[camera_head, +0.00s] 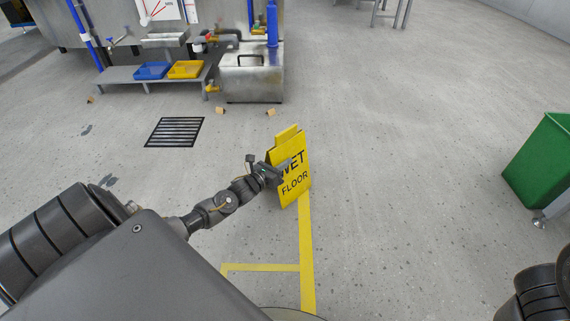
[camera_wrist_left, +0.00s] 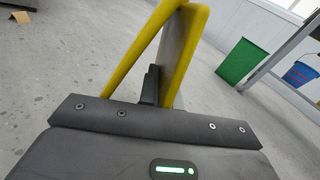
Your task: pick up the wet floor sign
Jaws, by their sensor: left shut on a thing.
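The wet floor sign (camera_head: 294,180) is a yellow folding board with dark lettering, in the middle of the head view at the end of my left arm. My left gripper (camera_head: 279,170) is shut on the sign's upper part and covers some of the lettering. In the left wrist view the sign (camera_wrist_left: 185,50) shows edge-on, with its two yellow-edged panels spread apart. A dark finger of the left gripper (camera_wrist_left: 152,88) lies against one panel. I cannot tell whether the sign's foot touches the floor. My right gripper is not in view.
A green bin (camera_head: 541,165) stands at the right. A metal pump station (camera_head: 251,80) and a low bench with a blue tray (camera_head: 152,71) and a yellow tray (camera_head: 186,70) stand at the back. A floor drain grate (camera_head: 174,132) lies ahead. Yellow floor tape (camera_head: 307,260) runs below the sign. The floor right of the sign is clear.

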